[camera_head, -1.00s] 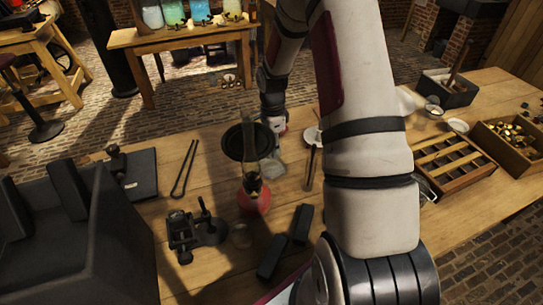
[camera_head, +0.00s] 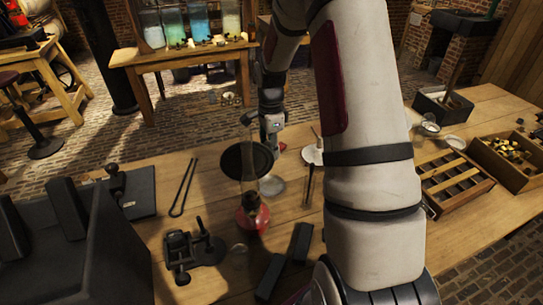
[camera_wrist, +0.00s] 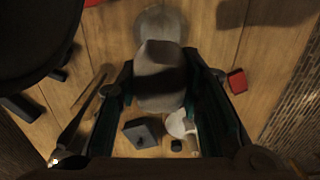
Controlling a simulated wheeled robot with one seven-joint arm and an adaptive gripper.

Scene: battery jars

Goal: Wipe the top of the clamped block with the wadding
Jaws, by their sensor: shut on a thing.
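My gripper (camera_wrist: 160,100) is shut on the wadding (camera_wrist: 160,75), a grey-brown lump between its two fingers in the wrist view. In the head view my gripper (camera_head: 276,146) is behind the black lamp shade and above the far part of the table; its fingertips are too small to make out. A black clamp-like fixture (camera_head: 180,257) stands at the near left of the table, well apart from my gripper. I cannot clearly tell the clamped block or its top within it.
A lamp with a red base (camera_head: 252,216) and wide black shade (camera_head: 246,160) stands close left of my gripper. A round pale dish (camera_head: 272,186) lies beside it. Black bars (camera_head: 300,241), tongs (camera_head: 184,188) and a wooden compartment tray (camera_head: 457,184) lie around.

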